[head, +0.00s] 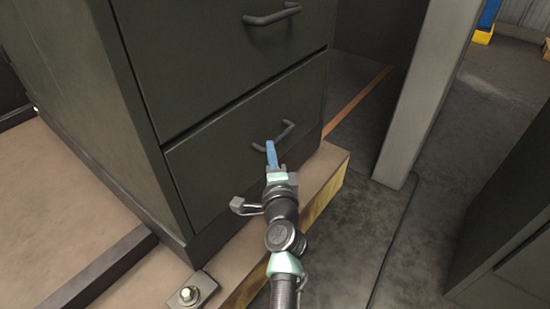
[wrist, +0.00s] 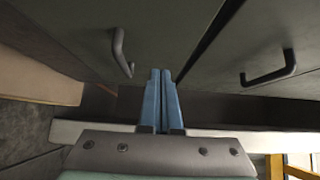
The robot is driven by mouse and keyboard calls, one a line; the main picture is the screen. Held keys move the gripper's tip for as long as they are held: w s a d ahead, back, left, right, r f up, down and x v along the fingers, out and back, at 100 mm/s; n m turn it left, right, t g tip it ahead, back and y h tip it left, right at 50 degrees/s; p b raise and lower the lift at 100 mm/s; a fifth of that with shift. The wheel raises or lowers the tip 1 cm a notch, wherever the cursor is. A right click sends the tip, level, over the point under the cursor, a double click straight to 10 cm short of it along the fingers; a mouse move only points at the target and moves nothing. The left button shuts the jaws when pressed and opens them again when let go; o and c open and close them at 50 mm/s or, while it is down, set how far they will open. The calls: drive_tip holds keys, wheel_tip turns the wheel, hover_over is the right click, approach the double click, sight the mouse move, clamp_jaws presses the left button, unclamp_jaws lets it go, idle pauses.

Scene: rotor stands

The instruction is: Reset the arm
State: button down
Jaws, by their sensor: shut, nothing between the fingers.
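My arm reaches up from the bottom of the head view. My gripper (head: 270,147) has blue fingers, which are shut together and hold nothing. In the head view the fingertips overlap the handle (head: 288,132) of the lower drawer; I cannot tell whether they touch it. In the wrist view the shut fingers (wrist: 161,74) show side by side between two dark handles, one at left (wrist: 118,52) and one at right (wrist: 272,72). The fingers are apart from both in that picture.
A dark green drawer cabinet (head: 150,130) stands on a tan platform (head: 85,215) with a yellow-marked edge. Its upper drawer has another handle (head: 272,15). A pale post (head: 425,95) stands at right, and another dark cabinet (head: 515,210) is at the right edge.

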drive_tip(key=shift+s+d+p, duration=0.2)
drive_tip(key=shift+s, duration=0.85)
drive_tip(key=shift+s+d+p, duration=0.15)
drive_tip(key=shift+s+d, duration=0.05)
drive_tip(key=shift+s, duration=0.8)
drive_tip(key=s+r+n+t, duration=0.2)
drive_tip(key=r+n, duration=0.2)
drive_tip(key=r, duration=0.7)
drive_tip(key=s+r+n+t+y, duration=0.15)
drive_tip(key=r+n, duration=0.25)
drive_tip(key=r, duration=0.6)
drive_tip(key=s+r+n+t, duration=0.15)
drive_tip(key=r+n, duration=0.25)
drive_tip(key=r, duration=0.7)
drive_tip(key=s+d+r+n+t+h+p, duration=0.1)
drive_tip(key=s+d+r+n+t+h, duration=0.15)
drive_tip(key=s+r, duration=0.65)
drive_tip(key=s+d+r+n+t+h, duration=0.1)
drive_tip(key=s+r+t+h, duration=0.15)
drive_tip(key=s+r, duration=0.7)
wheel_tip(320, 180, up, 33)
drive_tip(key=w+p, duration=0.1)
drive_tip(key=p, duration=3.2)
drive_tip(key=shift+a, duration=0.2)
drive_tip(key=shift+f, duration=0.1)
